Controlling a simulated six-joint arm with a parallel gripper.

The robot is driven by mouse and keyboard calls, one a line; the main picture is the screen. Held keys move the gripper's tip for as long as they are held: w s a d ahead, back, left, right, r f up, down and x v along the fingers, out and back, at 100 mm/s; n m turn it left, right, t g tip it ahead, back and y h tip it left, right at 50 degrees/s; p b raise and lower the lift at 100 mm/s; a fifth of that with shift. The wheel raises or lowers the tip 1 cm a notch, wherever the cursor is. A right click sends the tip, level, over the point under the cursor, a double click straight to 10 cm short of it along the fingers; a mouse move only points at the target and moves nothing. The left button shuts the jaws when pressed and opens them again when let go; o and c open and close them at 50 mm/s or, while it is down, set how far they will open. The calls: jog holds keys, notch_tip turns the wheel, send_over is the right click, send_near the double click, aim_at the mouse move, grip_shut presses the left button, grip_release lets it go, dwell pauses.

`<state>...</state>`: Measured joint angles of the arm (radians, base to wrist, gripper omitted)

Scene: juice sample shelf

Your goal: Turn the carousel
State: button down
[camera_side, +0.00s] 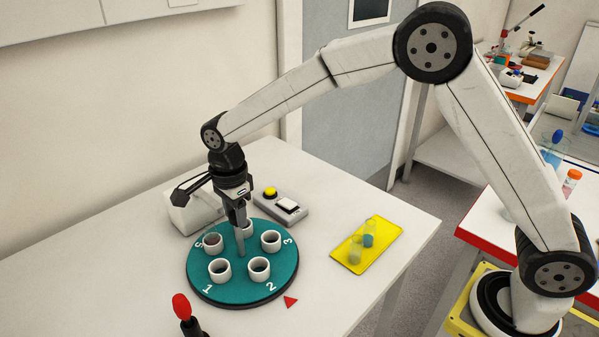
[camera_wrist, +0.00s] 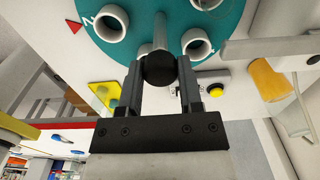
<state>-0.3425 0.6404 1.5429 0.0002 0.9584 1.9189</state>
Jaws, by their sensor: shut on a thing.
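The carousel (camera_side: 262,287) is a round teal disc on the table with several white cups around it and numbers at its rim. A red triangle (camera_side: 291,301) lies on the table just outside the rim, closest to number 2; the wrist view also shows the triangle (camera_wrist: 75,26) next to the 2. A grey post (camera_side: 240,243) rises from the disc, topped by a black ball knob (camera_wrist: 160,69). My gripper (camera_side: 239,212) points down over the disc with its fingers shut on this knob. Part of the disc is outside the wrist view.
A yellow tray (camera_side: 379,249) with two small vials lies to the right of the disc. Behind it stand a control box with a yellow button (camera_side: 270,192) and a white device (camera_side: 186,215). A red-tipped object (camera_side: 181,306) stands at the front. The table is clear at front right.

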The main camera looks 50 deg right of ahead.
jog(key=shift+w+r+m, duration=0.1)
jog(key=shift+m, duration=3)
jog(key=shift+c, duration=1.3)
grip_release()
jog(key=shift+r, duration=3.85)
jog(key=shift+d, duration=0.1)
